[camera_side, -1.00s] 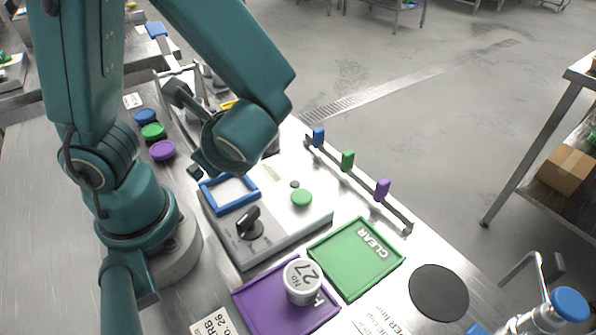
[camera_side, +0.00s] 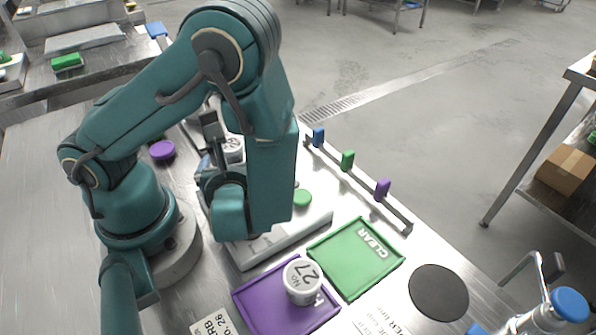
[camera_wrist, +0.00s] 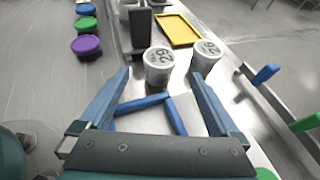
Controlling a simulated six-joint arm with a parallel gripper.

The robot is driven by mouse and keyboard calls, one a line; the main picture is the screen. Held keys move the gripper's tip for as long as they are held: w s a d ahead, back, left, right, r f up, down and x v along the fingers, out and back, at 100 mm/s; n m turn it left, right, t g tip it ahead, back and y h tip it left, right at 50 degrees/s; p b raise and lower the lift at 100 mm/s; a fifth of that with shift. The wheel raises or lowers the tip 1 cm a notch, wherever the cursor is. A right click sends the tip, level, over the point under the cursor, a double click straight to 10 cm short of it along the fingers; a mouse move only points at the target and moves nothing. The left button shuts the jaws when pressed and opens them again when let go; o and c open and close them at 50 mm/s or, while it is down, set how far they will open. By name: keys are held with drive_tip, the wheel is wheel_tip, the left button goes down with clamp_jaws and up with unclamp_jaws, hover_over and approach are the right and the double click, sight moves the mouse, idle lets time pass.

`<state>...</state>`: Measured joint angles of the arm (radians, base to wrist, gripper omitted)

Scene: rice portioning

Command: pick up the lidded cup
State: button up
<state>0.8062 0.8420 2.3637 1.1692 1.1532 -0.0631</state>
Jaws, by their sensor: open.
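In the wrist view, two white lidded cups stand side by side: the left cup (camera_wrist: 158,66) and the right cup (camera_wrist: 205,56), each with dark digits that are hard to read. My gripper (camera_wrist: 160,76) is open, its two blue fingers spread with nothing held. The left cup shows beyond the gap between the fingertips, and the right cup lies just past the right fingertip. In the side view, one white cup (camera_side: 233,148) shows partly behind my arm, while the fingers are mostly hidden. Another lidded cup marked 27 (camera_side: 302,281) stands on the purple tray (camera_side: 262,306).
A green CLEAR tray (camera_side: 384,270) and a black disc (camera_side: 438,292) lie at the right. A rail with coloured tabs (camera_side: 347,160) runs along the far edge. A blue frame (camera_wrist: 173,115) lies below the fingers. A dark post (camera_wrist: 140,30) stands close behind the left cup.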

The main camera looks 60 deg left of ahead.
drive_tip(key=shift+x, duration=2.8)
drive_tip(key=c, duration=1.5)
drive_tip(key=shift+r, duration=0.15)
drive_tip(key=shift+r, duration=4.65)
drive_tip(key=w+d+r+m+t+h, duration=0.55)
drive_tip(key=w+d+r+m, duration=0.2)
drive_tip(key=d, duration=0.25)
drive_tip(key=n+g+y, duration=0.6)
drive_tip(key=n, duration=0.2)
hover_over(231, 151)
drive_tip(key=shift+m+t+h, duration=0.25)
drive_tip(key=f, duration=0.7)
drive_tip(key=shift+w+a, duration=0.1)
drive_tip(key=shift+a, duration=0.3)
